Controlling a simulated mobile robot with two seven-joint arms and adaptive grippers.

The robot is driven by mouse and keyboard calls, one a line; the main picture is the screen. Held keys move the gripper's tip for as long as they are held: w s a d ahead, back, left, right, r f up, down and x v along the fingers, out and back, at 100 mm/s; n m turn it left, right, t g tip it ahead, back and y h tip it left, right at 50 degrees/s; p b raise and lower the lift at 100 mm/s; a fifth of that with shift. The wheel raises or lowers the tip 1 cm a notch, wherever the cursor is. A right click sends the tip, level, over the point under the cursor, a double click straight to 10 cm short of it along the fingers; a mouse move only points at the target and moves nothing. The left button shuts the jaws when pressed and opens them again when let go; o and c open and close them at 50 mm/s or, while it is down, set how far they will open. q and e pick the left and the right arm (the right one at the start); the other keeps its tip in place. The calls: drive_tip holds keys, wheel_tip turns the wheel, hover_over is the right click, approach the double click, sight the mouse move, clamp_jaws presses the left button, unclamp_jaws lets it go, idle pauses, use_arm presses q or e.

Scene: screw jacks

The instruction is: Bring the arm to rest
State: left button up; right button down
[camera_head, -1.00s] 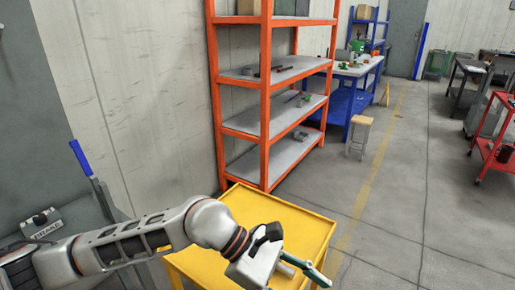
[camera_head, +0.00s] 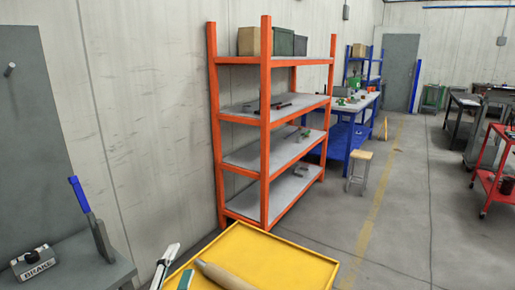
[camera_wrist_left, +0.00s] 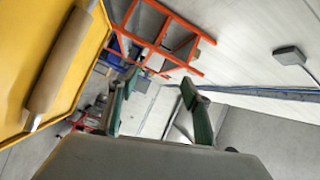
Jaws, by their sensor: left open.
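My left gripper (camera_head: 181,262) shows at the bottom edge of the head view, by the left side of the yellow table (camera_head: 275,254). Only its finger parts show there; most of the arm is out of the picture. In the left wrist view its two green-sided fingers (camera_wrist_left: 160,80) stand well apart with nothing between them, so it is open and empty. A long tan cylinder (camera_head: 222,274) lies on the yellow table, to the right of the gripper. The wrist view shows the cylinder (camera_wrist_left: 62,60) with a metal end. My right gripper is in neither view.
An orange shelf rack (camera_head: 265,140) stands behind the yellow table against the wall. A grey bench (camera_head: 75,262) with a brake box (camera_head: 34,262) and a blue-handled lever (camera_head: 92,220) is at left. A stool (camera_head: 359,170) and red cart (camera_head: 491,180) stand farther right; open floor lies between.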

use_arm(q)
drive_tip(key=s+a+f+n+g+y, duration=0.7)
drive_tip(key=s+a+f+g, duration=0.4)
drive_tip(key=s+a+f, duration=0.95)
drive_tip(key=d+f+n+t+h+p, duration=0.1)
drive_tip(key=d+f+h, duration=0.3)
drive_tip(key=d, duration=0.5)
drive_tip(key=d+f+n+t+h+p, duration=0.1)
drive_tip(key=d+f+n+t+h, duration=0.1)
drive_tip(key=d+f, duration=0.5)
drive_tip(key=shift+w+d+f+n+h, duration=0.2)
drive_tip(key=shift+d+f+n+h, duration=0.25)
drive_tip(key=shift+d+h, duration=0.7)
drive_tip(key=shift+a, duration=0.15)
